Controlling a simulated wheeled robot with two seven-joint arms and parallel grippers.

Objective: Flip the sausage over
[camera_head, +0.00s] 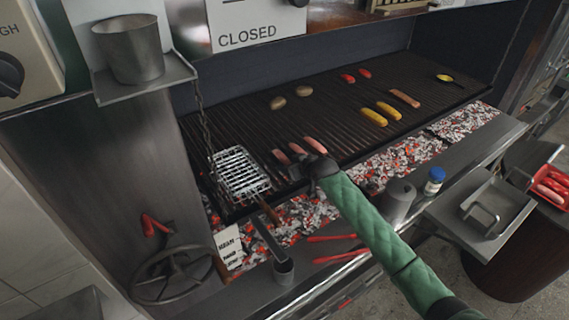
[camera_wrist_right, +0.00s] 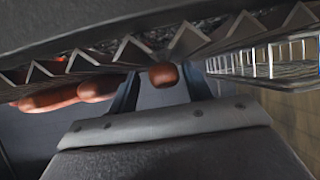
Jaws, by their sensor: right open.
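Three sausages lie side by side on the dark ridged grill grate (camera_head: 340,110) near its front: a left one (camera_head: 281,157), a middle one (camera_head: 297,149) and a right one (camera_head: 315,145). My right gripper (camera_head: 298,170) is low at the front of the grate, just before these sausages. In the right wrist view its open fingers (camera_wrist_right: 162,92) stand either side of one sausage's end (camera_wrist_right: 163,76), apparently the left one nearest the basket. I cannot tell whether they touch it. The other two sausages (camera_wrist_right: 50,98) lie to the left there. My left gripper is out of view.
A wire grill basket (camera_head: 240,172) lies left of the sausages and shows at the right of the wrist view (camera_wrist_right: 280,60). Yellow corn (camera_head: 375,117), another sausage (camera_head: 405,98) and potatoes (camera_head: 278,103) lie farther back. Glowing coals (camera_head: 300,215) and a steel ledge with red tongs (camera_head: 335,255) are in front.

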